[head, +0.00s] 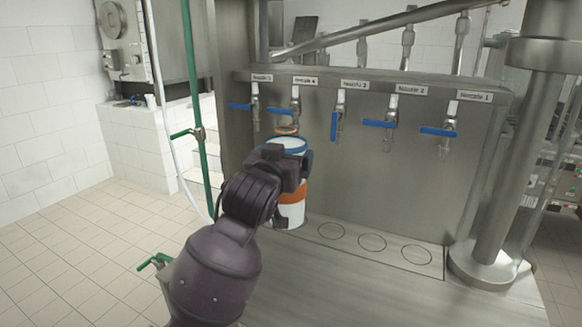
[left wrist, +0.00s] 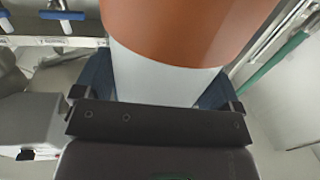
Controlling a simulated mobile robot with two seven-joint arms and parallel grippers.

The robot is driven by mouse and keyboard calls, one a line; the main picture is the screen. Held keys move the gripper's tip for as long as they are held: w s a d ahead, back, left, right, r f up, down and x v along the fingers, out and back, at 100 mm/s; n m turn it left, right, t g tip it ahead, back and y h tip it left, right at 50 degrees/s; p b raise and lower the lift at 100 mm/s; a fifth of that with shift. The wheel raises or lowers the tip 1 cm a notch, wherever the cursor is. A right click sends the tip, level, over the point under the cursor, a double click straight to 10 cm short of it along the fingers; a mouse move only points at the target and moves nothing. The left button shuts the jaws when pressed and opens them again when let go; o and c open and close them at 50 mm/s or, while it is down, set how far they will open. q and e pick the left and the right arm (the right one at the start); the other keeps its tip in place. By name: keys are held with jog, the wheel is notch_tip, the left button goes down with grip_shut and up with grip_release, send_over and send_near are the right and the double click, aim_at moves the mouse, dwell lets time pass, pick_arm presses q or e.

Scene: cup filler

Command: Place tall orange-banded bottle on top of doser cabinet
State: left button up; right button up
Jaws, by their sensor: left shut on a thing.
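The tall orange-banded bottle (head: 292,212) is white with an orange band and stands roughly upright in the head view, in front of the doser cabinet's left part. My left gripper (head: 287,170) is shut around it and hides much of its middle. In the left wrist view the orange band (left wrist: 182,28) and a white part of the bottle fill the space between the fingers. The doser cabinet (head: 385,165) is a steel body with a row of blue-handled nozzles. Whether the bottle's base touches the steel surface, I cannot tell. My right gripper is not in view.
Blue-handled taps (head: 392,123) stick out along the cabinet front, just above and right of the bottle. A sloping steel pipe (head: 380,30) crosses above the cabinet. A thick steel column (head: 512,150) stands at right, a green pole (head: 195,110) at left. The ringed ledge (head: 372,242) is bare.

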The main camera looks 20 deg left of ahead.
aim_at(285, 212)
pick_arm(q)
notch_tip(285, 212, down, 13)
jog(key=shift+f+b, duration=0.1)
jog(key=shift+b, duration=0.4)
notch_tip(285, 212, down, 4)
jog(key=shift+f, duration=0.2)
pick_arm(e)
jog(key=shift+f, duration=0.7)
pick_arm(q)
jog(key=shift+f+b, duration=0.1)
jog(key=shift+b, duration=0.2)
jog(key=o, duration=1.4)
jog(key=shift+f, duration=0.2)
jog(key=shift+o, duration=0.9)
jog(key=shift+r, duration=0.15)
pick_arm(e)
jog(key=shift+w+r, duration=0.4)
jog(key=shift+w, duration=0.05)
